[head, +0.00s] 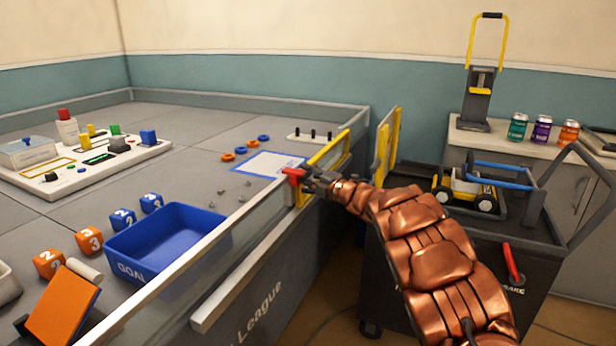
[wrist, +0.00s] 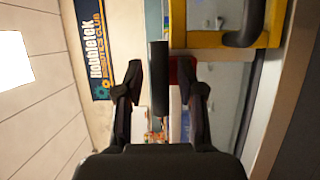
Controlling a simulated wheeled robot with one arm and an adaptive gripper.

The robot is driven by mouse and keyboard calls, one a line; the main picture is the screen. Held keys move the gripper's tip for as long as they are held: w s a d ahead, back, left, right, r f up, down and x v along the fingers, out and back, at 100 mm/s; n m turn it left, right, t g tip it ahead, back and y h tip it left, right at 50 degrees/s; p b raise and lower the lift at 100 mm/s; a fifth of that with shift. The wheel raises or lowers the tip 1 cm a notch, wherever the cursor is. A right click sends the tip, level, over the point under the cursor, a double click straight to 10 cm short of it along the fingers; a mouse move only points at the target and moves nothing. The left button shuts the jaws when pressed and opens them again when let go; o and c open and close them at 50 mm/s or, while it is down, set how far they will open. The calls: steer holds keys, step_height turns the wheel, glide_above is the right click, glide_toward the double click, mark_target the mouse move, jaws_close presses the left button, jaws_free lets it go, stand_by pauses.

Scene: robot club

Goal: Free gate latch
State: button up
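The yellow-framed gate (head: 325,157) stands in the grey arena wall at the table's right edge. A red latch piece (head: 293,174) sits at its near end, on top of the wall. My gripper (head: 311,179) is at the latch, just right of it. In the wrist view my gripper's (wrist: 166,90) two dark fingers stand apart. A dark upright bar (wrist: 159,75) shows between them, with part of the red latch (wrist: 184,72) behind and near the right finger. I see a gap left of the bar; contact on the right is unclear. The gate's yellow frame (wrist: 210,40) is at upper right.
A blue GOAL bin (head: 165,243), orange and blue number cubes and a button board (head: 80,165) are on the table. A dark cart (head: 450,260) with a small vehicle stands right of my arm. A yellow-edged panel (head: 385,145) stands between cart and gate.

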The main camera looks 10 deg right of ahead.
jaws_close()
stand_by(0.3)
